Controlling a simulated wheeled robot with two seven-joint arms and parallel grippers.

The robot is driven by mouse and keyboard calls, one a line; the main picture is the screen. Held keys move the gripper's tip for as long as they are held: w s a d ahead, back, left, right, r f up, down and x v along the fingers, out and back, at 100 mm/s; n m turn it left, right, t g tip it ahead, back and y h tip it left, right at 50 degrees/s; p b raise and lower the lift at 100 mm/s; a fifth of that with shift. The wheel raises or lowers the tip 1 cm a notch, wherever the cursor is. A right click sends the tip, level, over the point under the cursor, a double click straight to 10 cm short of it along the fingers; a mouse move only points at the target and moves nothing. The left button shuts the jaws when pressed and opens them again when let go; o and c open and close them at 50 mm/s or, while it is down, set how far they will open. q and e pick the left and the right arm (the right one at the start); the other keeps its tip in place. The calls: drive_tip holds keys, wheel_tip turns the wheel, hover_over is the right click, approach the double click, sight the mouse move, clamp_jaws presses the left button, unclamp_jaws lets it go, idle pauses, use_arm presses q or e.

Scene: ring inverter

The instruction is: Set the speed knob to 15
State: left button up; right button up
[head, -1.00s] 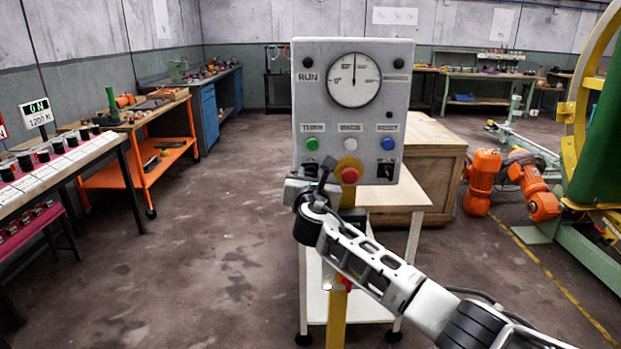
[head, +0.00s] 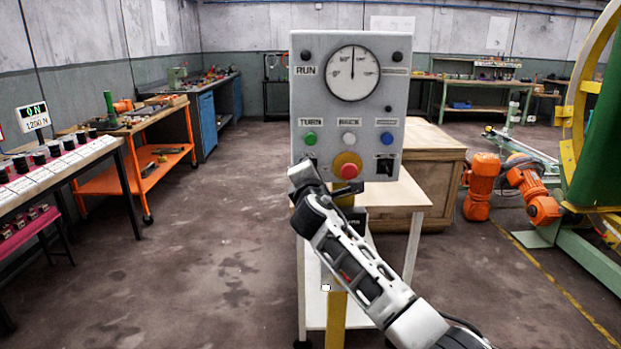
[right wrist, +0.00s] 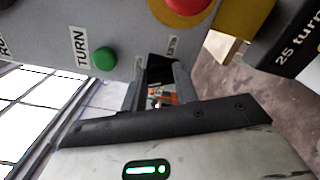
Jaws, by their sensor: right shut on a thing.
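A grey control panel (head: 305,110) stands upright in front of me. It has a round dial (head: 352,73) whose needle points straight up. The speed knob is hidden behind my right gripper (head: 304,168) at the panel's lower left in the head view. In the right wrist view, a dark knob (right wrist: 160,68) sits between the fingers of my right gripper (right wrist: 156,86), below a small label. The gripper is shut on it. The knob's scale and setting cannot be read. My left gripper is not in view.
A red stop button (head: 348,171) on a yellow plate is close right of the gripper. A green button (head: 310,138) is just above it. Blue and white buttons and a black switch (head: 385,166) are farther right. The floor left of the panel is clear.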

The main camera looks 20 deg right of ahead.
use_arm(q)
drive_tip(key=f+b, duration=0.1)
drive_tip(key=b, duration=0.2)
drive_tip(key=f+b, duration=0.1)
drive_tip(key=b, duration=0.2)
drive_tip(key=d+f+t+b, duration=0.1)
drive_tip(key=b, duration=0.2)
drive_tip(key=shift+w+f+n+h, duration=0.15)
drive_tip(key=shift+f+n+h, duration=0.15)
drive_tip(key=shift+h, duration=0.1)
use_arm(e)
drive_tip(key=m, duration=2.5)
drive_tip(key=shift+a+f, duration=0.3)
drive_tip(key=shift+f, duration=0.1)
drive_tip(key=shift+m, duration=0.3)
drive_tip(key=o, duration=1)
